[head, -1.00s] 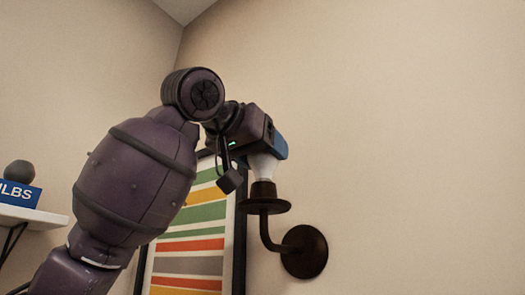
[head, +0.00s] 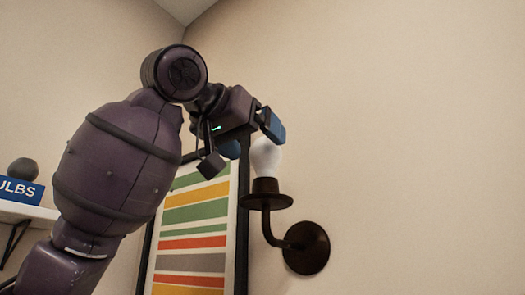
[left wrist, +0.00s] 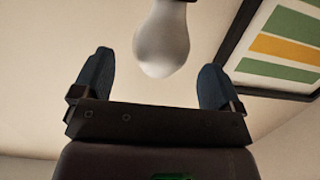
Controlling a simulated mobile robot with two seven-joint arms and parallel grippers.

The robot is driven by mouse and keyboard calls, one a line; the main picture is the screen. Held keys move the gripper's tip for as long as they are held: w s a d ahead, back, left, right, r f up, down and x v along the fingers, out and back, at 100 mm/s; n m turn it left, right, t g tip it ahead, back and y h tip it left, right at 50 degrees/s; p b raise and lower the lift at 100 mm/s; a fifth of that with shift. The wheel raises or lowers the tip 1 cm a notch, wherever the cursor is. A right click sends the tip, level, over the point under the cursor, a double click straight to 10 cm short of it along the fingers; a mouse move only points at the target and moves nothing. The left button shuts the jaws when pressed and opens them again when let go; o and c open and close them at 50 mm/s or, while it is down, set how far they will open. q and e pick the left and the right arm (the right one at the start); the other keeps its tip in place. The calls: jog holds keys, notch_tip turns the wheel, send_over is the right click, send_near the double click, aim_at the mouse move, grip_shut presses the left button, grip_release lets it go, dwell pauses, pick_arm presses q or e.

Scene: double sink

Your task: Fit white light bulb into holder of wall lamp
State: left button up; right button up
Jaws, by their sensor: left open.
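The white light bulb (head: 265,155) stands upright in the holder (head: 265,186) of the dark wall lamp (head: 306,248), its round end up. My left gripper (head: 272,124) is open, up and to the left of the bulb's top in the head view. In the left wrist view the bulb (left wrist: 162,40) hangs into the picture from the top edge, beyond and between the two blue fingertips (left wrist: 155,80) of my open gripper, with clear space on both sides. The bulb's base is hidden inside the holder. My right gripper is not in view.
A framed striped picture (head: 195,230) hangs on the wall behind my left arm, and its corner also shows in the left wrist view (left wrist: 285,45). A shelf (head: 30,213) with a blue sign (head: 20,191) and a dark round object (head: 23,170) is at the left. The wall right of the lamp is bare.

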pick_arm(q)
jog(key=v, duration=0.7)
jog(key=shift+b, duration=0.35)
jog(key=shift+s, duration=0.1)
dwell(0.6)
